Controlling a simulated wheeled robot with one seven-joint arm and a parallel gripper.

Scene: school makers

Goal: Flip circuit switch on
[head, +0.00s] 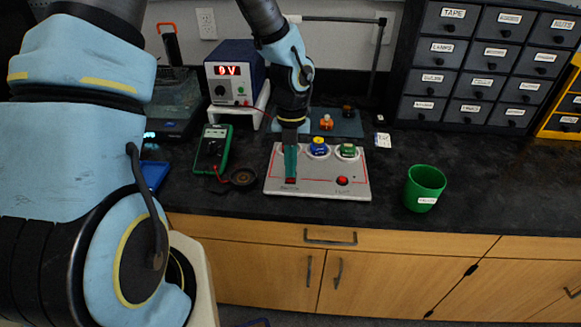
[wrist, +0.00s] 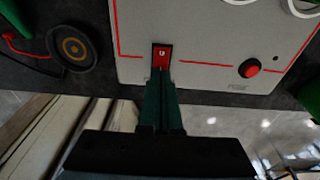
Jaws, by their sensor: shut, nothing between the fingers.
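The circuit board (head: 318,187) is a pale grey panel with red lines on the dark worktop. Its red switch (wrist: 162,55) sits near the front left of the board, in a dark frame; in the head view it shows small at my fingertips (head: 290,181). My gripper (wrist: 164,82) has green fingers, shut and empty, pointing down at the switch. The fingertips are at the switch's near edge; I cannot tell whether they touch it. A red round button (wrist: 249,68) is to the right. Blue (head: 319,147) and green (head: 348,151) round parts sit at the board's back.
A green cup (head: 424,187) stands right of the board. A green multimeter (head: 211,150) and a small dark round dish (head: 243,177) are to the left. A power supply (head: 232,82) reading "0 V" and labelled drawers (head: 478,62) stand behind. The worktop at far right is clear.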

